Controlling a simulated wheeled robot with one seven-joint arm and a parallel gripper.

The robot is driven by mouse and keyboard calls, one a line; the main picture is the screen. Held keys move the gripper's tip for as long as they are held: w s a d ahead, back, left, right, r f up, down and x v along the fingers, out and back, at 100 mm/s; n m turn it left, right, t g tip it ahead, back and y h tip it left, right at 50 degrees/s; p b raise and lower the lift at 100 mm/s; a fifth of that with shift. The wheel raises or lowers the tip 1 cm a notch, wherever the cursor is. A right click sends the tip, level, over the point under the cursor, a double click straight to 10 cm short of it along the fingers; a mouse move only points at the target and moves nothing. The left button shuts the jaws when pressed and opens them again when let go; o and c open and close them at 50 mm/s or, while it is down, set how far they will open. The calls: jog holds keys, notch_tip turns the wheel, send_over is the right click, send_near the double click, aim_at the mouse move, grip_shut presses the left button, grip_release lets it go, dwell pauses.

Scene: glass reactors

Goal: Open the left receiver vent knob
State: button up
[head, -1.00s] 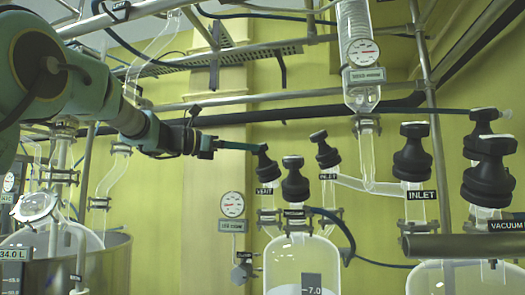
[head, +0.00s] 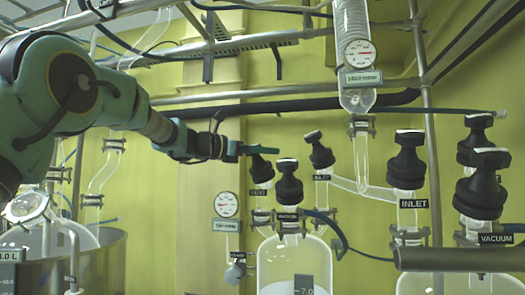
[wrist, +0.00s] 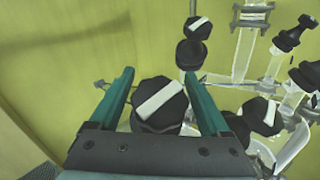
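The left receiver's vent knob (head: 262,169) is black with a white bar on top. It sits on the leftmost neck of the glass receiver (head: 290,250). In the head view my gripper (head: 268,150) is just above this knob and partly covers its top. In the wrist view a black knob with a white bar (wrist: 158,104) lies between the two green fingers of my gripper (wrist: 160,74). The fingers are spread wide to either side of it. I cannot tell whether they touch it.
The vacuum knob (head: 289,184) and inlet knob (head: 319,152) stand close to the right. Farther right are another inlet knob (head: 406,160) and more black knobs. A dial gauge (head: 227,204) hangs below left. A dark horizontal pipe (head: 300,108) runs behind and above.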

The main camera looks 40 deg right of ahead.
jog(key=c, duration=1.1)
jog(key=shift+c, duration=0.2)
jog(key=shift+f+b, duration=0.1)
jog(key=shift+b, duration=0.25)
jog(key=shift+w+f+n+t+h+b, duration=0.15)
jog(key=shift+n+t+h+b, duration=0.15)
jog(key=shift+n+t+b, duration=0.95)
jog(key=n+t, duration=0.1)
jog(key=n+t+b, duration=0.2)
jog(key=shift+w+n+t, duration=0.25)
jog(key=n+t, duration=0.3)
jog(key=shift+w+r+n+y+b, duration=0.25)
jog(key=shift+w+n+y+b, duration=0.05)
jog(key=shift+y, duration=0.1)
jog(key=shift+w+a+n+t+y, duration=0.1)
jog(key=shift+w+n+t+y, duration=0.15)
jog(key=shift+n+t+y, duration=0.6)
jog(key=shift+w+a+n+t+y+p, duration=0.15)
jog(key=shift+n+t+y+p, duration=0.25)
jog(key=shift+n+t, duration=0.85)
jog(key=shift+w+n+t+y+p, duration=0.1)
jog(key=shift+n+t+y+p, duration=0.35)
jog(key=shift+n, duration=0.35)
